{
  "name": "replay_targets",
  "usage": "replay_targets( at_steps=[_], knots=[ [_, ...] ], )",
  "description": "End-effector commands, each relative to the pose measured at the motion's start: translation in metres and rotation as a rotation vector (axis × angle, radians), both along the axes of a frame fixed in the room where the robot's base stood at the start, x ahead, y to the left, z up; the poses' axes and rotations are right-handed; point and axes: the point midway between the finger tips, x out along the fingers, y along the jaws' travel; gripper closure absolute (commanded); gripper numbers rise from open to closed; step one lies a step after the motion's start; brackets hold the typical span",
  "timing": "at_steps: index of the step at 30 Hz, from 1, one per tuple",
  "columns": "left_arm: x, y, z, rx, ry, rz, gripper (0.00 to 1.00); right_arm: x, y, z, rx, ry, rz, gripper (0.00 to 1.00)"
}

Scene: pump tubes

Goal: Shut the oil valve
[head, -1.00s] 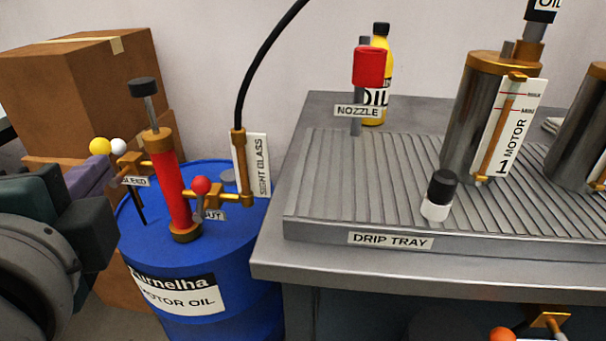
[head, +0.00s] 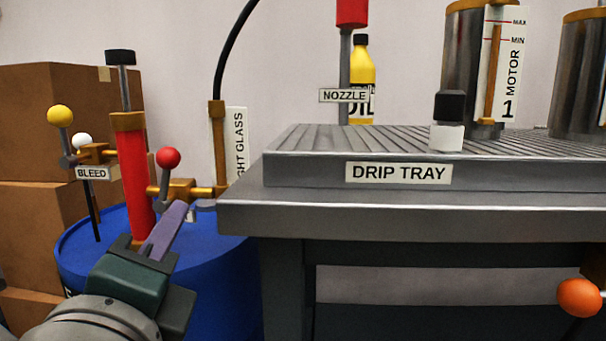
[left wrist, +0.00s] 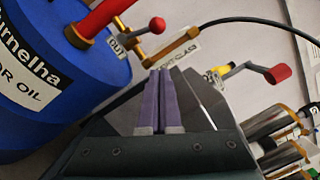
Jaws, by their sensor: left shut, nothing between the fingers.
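A brass valve (head: 182,190) with a red ball handle (head: 168,157) sits on the outlet pipe right of the red pump cylinder (head: 131,170); its lever stands nearly upright. It also shows in the left wrist view, with the red ball (left wrist: 157,24) beyond my fingers and an OUT label (left wrist: 115,44). The bleed valve (head: 95,153) at left carries a yellow ball (head: 60,116) and a white ball (head: 82,140). My left gripper (head: 180,207) is shut and empty, its purple fingers just in front of and below the red-ball valve, apparently apart from it. My right gripper is out of view.
The blue oil drum (head: 90,250) stands under the pump. The steel bench (head: 370,218) with its drip tray (head: 300,172) is close on the right. A black hose (head: 232,50) rises above the sight glass. An orange ball handle (head: 579,297) shows below the bench. Cardboard boxes (head: 40,120) stand behind left.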

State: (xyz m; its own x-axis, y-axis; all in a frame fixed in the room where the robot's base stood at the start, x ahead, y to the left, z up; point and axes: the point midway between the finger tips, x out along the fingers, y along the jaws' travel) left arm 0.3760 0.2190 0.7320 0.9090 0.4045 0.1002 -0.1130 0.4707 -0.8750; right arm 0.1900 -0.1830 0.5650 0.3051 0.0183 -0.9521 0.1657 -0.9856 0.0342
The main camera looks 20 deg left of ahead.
Motion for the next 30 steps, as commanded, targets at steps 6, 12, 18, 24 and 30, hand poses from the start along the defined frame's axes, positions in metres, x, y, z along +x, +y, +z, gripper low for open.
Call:
replay_targets(
  at_steps=[6, 12, 18, 24, 30],
  knots=[
    [0.044, 0.02, 0.006, 0.001, -0.004, 0.001, 1.0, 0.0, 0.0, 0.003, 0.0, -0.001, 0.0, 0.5],
    [0.063, 0.043, 0.018, 0.001, -0.002, 0.001, 1.0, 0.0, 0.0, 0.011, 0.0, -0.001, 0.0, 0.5],
    [0.069, 0.057, 0.022, 0.0, 0.0, 0.0, 1.0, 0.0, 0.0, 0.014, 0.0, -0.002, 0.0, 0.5],
    [0.069, 0.059, 0.022, -0.002, 0.0, 0.0, 1.0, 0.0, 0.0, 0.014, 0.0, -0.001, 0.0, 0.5],
    [0.069, 0.06, 0.024, -0.018, -0.003, 0.001, 1.0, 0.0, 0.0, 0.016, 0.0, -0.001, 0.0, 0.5]
  ],
)
